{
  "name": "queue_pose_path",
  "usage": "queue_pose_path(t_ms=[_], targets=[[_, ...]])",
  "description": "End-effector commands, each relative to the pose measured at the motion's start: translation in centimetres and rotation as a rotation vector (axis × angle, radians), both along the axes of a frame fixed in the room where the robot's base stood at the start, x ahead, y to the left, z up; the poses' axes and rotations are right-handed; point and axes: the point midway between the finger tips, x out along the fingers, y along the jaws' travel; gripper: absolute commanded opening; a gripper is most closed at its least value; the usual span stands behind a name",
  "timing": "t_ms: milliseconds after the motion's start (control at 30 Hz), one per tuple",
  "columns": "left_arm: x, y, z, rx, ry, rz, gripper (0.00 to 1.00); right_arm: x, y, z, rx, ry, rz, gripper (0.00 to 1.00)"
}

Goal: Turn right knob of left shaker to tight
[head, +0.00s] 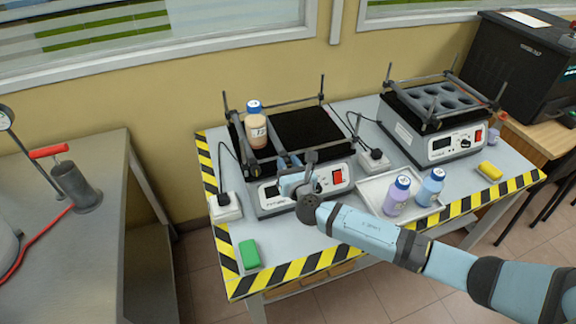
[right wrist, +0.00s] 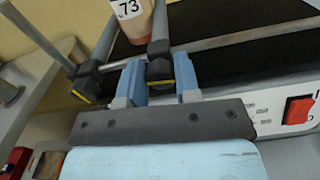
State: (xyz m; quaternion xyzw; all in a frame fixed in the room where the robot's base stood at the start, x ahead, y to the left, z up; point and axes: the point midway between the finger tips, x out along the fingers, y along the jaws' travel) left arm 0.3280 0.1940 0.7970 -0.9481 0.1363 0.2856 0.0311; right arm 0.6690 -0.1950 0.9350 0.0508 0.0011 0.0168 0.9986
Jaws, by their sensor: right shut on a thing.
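The left shaker (head: 324,182) stands on the table with a black platform, clamp bars and a front panel with a red switch. My right gripper (head: 288,177) reaches in over its front edge. In the right wrist view, the two blue fingers of this gripper (right wrist: 160,75) are shut on a dark knob (right wrist: 159,69) at the end of a clamp bar. A second dark clamp end (right wrist: 84,84) lies to its left. A bottle labelled 73 (head: 256,132) stands between the bars and also shows in the right wrist view (right wrist: 134,18). My left gripper is out of view.
The right shaker (head: 439,140) stands behind. A green block (head: 249,253) lies at the front left.

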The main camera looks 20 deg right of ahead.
Motion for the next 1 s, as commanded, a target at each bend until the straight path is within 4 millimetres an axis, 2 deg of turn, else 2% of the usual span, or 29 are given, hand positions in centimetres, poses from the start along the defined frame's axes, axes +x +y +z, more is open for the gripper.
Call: queue_pose_path(t_ms=[233,733,1000], targets=[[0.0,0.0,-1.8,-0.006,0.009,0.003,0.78,0.0,0.0,-0.4,0.199,0.007,0.0,0.07],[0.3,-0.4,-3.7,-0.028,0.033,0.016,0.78,0.0,-0.1,-0.4,0.676,0.023,0.0,0.07],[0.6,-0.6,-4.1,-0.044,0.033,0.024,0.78,0.0,-0.2,-0.4,0.934,0.031,-0.002,0.07]])
